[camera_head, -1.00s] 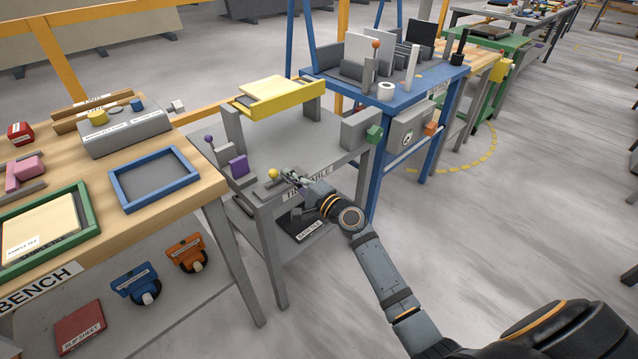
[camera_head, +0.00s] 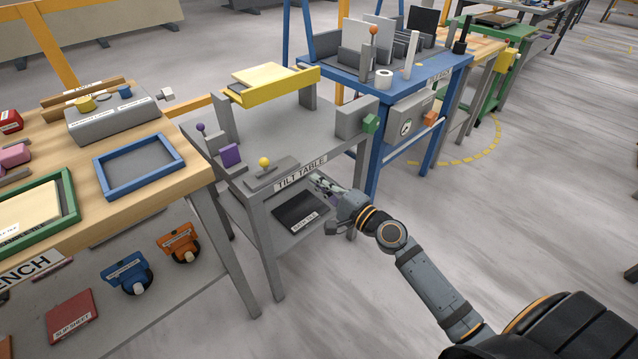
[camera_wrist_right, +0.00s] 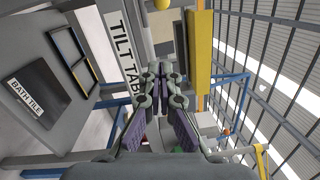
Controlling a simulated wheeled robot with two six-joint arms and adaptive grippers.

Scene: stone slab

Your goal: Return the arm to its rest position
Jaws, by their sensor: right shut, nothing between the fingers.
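My right arm comes in from the lower right in the head view. Its right gripper (camera_head: 318,183) is in front of the tilt table (camera_head: 270,121), just right of and below the "TILT TABLE" label (camera_head: 300,174). The gripper is shut with nothing in it. In the right wrist view its fingers (camera_wrist_right: 160,75) meet at the tips, with purple pads showing on their inner sides. A yellow knob (camera_head: 264,161) stands on the table's front plate, left of the gripper and apart from it. My left gripper is out of view.
A dark bath tile (camera_head: 299,211) lies on the tilt table's lower shelf, below the gripper. The wooden bench (camera_head: 140,205) stands at left and the blue rack table (camera_head: 380,87) behind. Green (camera_head: 371,123) and orange knobs (camera_head: 430,118) stick out nearby. The floor at right is clear.

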